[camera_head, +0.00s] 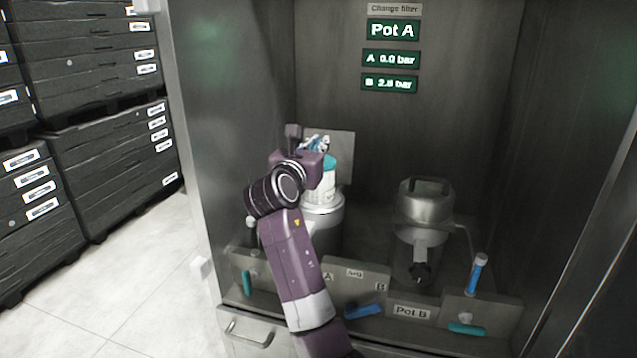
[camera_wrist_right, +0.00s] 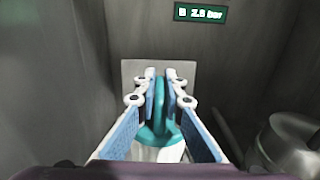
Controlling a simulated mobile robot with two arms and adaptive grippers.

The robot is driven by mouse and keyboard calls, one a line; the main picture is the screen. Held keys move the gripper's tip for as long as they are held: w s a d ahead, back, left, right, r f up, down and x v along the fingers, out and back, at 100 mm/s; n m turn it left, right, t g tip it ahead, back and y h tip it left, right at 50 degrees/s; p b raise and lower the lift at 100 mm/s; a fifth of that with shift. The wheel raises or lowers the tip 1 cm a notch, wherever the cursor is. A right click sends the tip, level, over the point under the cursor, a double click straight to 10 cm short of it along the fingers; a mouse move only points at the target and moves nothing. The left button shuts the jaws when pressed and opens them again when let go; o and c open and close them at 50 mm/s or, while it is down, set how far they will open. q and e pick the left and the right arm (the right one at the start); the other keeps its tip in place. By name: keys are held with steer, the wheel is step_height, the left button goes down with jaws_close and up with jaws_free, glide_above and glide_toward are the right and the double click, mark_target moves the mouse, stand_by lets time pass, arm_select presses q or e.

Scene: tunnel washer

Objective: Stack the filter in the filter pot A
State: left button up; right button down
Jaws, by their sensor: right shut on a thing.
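The filter (camera_head: 328,181) has a white body and a teal top with an upright teal grip. It stands upright at the mouth of the grey metal pot A (camera_head: 327,230), on the left in the head view. How far its lower end is inside the pot I cannot tell. My right gripper (camera_head: 316,143) is over the filter, shut on its grip. In the right wrist view the gripper's blue-padded fingers (camera_wrist_right: 161,77) flank the teal grip of the filter (camera_wrist_right: 159,125). My left gripper is out of view.
Pot B (camera_head: 424,215), with a metal lid, stands to the right in the same cabinet. A low front panel (camera_head: 360,275) carries teal and blue valve handles (camera_head: 363,311). A grey plate (camera_head: 345,155) stands behind the filter. Cabinet walls close in both sides.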

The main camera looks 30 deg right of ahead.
mark_target(324, 194)
step_height(324, 194, down, 10)
steer(key=shift+p, duration=0.3)
steer(key=shift+a+f, duration=0.1)
steer(key=shift+f, duration=0.1)
steer(key=c, duration=2)
jaws_free()
steer(key=shift+c, duration=0.2)
